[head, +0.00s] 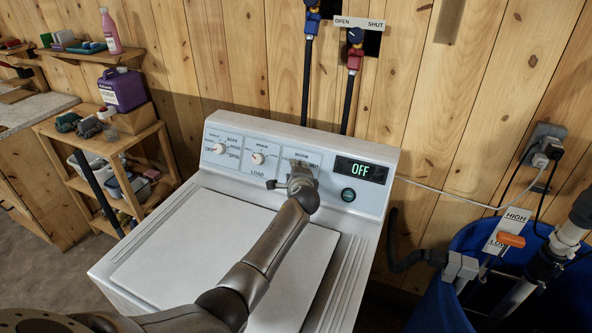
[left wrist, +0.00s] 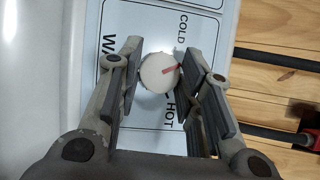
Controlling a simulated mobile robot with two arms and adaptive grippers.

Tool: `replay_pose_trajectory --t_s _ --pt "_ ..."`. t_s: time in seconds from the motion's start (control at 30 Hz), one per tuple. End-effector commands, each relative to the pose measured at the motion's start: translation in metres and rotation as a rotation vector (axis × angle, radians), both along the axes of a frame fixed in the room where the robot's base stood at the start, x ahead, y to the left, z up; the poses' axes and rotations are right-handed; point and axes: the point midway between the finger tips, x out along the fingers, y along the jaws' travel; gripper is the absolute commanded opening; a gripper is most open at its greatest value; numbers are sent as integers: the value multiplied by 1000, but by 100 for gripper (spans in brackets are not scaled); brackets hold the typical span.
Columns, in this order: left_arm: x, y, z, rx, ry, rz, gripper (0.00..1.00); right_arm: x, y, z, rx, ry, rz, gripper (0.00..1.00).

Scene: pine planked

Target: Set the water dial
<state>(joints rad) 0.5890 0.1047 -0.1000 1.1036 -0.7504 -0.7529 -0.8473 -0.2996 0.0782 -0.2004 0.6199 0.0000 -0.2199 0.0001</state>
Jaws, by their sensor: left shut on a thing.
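The water dial (left wrist: 156,74) is a round white knob with a red pointer mark, seen in the left wrist view. The red mark points right in that picture, between the printed words COLD and HOT. Large letters beginning WA are on the other side of the knob. My left gripper (left wrist: 162,70) is shut on the dial, one finger on each side. In the head view my left gripper (head: 299,178) is at the washer's control panel and hides the dial. My right gripper is in neither view.
The white washer (head: 210,240) has two other dials, left (head: 220,148) and middle (head: 257,158). Right of my gripper are the display (head: 360,171) reading OFF and a round button (head: 348,195). A blue barrel (head: 440,300) stands right; shelves (head: 100,145) stand left.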

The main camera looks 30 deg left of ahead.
Motion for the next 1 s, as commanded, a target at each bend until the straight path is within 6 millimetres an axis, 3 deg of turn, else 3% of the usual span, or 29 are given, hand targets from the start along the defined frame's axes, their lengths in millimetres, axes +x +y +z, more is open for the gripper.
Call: replay_pose_trajectory --t_s 0.5,1.0 --pt "2 0 5 -361 -22 184 10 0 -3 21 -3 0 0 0" --pt "2 1 3 -469 -28 240 10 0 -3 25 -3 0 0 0"
